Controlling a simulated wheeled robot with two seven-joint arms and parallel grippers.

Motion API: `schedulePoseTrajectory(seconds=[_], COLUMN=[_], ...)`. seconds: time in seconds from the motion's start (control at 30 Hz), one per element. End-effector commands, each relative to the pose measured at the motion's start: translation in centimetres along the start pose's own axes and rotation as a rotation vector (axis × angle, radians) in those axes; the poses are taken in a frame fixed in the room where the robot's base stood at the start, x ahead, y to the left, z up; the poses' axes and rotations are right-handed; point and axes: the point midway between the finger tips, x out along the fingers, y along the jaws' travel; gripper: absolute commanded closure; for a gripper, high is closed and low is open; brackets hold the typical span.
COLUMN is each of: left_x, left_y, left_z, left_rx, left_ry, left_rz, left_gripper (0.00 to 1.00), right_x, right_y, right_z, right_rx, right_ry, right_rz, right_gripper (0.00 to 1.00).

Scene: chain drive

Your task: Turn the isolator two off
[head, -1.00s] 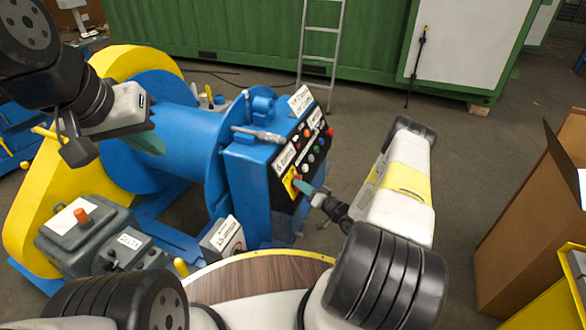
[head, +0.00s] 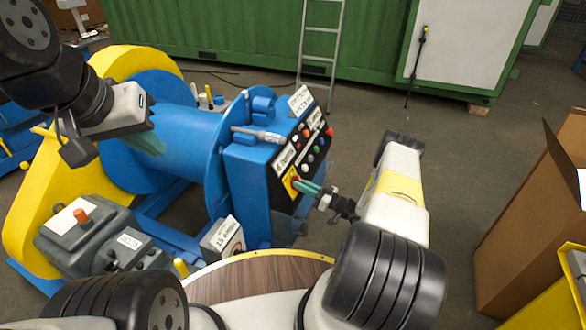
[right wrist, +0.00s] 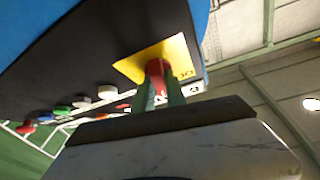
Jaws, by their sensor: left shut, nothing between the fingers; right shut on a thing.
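The isolator's yellow plate (head: 289,184) is at the lower near corner of the black control panel on the blue machine. It also shows in the right wrist view (right wrist: 181,53), with a red handle (right wrist: 155,70) standing out from it. My right gripper (head: 303,185) reaches the plate from the right. Its green fingers (right wrist: 158,88) are shut on the red handle, one on each side, and partly hide it. My left gripper (head: 152,146) is shut and empty, in front of the blue drum at left.
Coloured buttons (head: 309,158) line the panel beside the isolator. A grey box with levers (head: 122,247) stands at lower left, near the yellow guard (head: 30,215). A cardboard box (head: 530,215) stands at right. The floor between panel and box is clear beyond my right arm.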

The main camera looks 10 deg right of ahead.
Motion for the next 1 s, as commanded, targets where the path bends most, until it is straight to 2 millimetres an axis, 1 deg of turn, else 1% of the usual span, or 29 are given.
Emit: schedulePoseTrajectory(seconds=[0.6, 1.0], left_x=[0.0, 0.0], left_y=[0.0, 0.0], left_z=[0.0, 0.0], left_rx=[0.0, 0.0], left_ry=[0.0, 0.0], left_rz=[0.0, 0.0], left_gripper=[1.0, 1.0], right_x=[0.1, 0.13], right_y=[0.43, 0.56], right_z=[-0.01, -0.12], right_rx=[-0.481, -0.731], right_ry=[-0.003, -0.003], right_rz=[-0.341, -0.519], right_gripper=[1.0, 1.0])
